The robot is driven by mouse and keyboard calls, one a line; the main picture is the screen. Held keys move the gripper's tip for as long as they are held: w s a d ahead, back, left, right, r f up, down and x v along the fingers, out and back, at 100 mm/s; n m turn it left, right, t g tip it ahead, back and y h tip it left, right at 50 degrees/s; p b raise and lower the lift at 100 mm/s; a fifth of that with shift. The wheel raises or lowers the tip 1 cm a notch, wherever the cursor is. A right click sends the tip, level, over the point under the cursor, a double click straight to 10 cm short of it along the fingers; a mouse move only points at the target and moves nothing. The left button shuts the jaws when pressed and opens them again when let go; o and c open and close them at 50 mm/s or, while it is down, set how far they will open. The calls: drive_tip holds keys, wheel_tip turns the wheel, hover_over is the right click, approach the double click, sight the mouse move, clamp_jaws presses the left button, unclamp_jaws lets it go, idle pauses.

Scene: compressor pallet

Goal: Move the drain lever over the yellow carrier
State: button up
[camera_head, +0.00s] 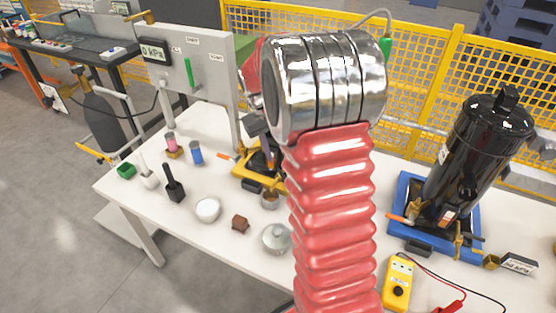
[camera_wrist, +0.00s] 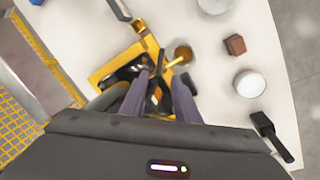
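The yellow carrier (camera_head: 245,174) sits on the white table behind my red-sleeved arm. It also shows in the wrist view (camera_wrist: 105,75), below my gripper. My gripper (camera_wrist: 160,76) has two purple-grey fingers standing apart over the carrier. A thin dark bar, which looks like the drain lever (camera_wrist: 153,98), shows between the fingers, near a brass fitting (camera_wrist: 172,64). I cannot tell whether the fingers touch it. In the head view the lever is hidden, and my gripper (camera_head: 262,146) shows only in part over the carrier.
A blue carrier (camera_head: 410,190) with a black cylinder (camera_head: 475,150) stands at right. A brass cup (camera_wrist: 183,53), brown block (camera_wrist: 235,44), white dish (camera_wrist: 250,83) and black brush (camera_wrist: 268,130) lie near the carrier. A panel (camera_head: 190,65) stands behind at left.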

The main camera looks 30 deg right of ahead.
drive_tip(key=r, duration=0.3)
drive_tip(key=shift+a+r, duration=0.3)
drive_tip(key=shift+a, duration=0.1)
drive_tip(key=s+a+r+n+t+y, duration=0.1)
drive_tip(key=s+a+r+t, duration=0.2)
drive_tip(key=s+a, duration=0.8)
drive_tip(key=s+a+r+t+y, duration=0.1)
drive_tip(key=s+a+r+t, duration=0.2)
drive_tip(key=s+a, duration=0.7)
wheel_tip(320, 180, up, 3)
drive_tip(key=shift+s+a+f+n, duration=0.1)
drive_tip(key=shift+s+a+n, duration=0.3)
drive_tip(key=shift+s, duration=0.85)
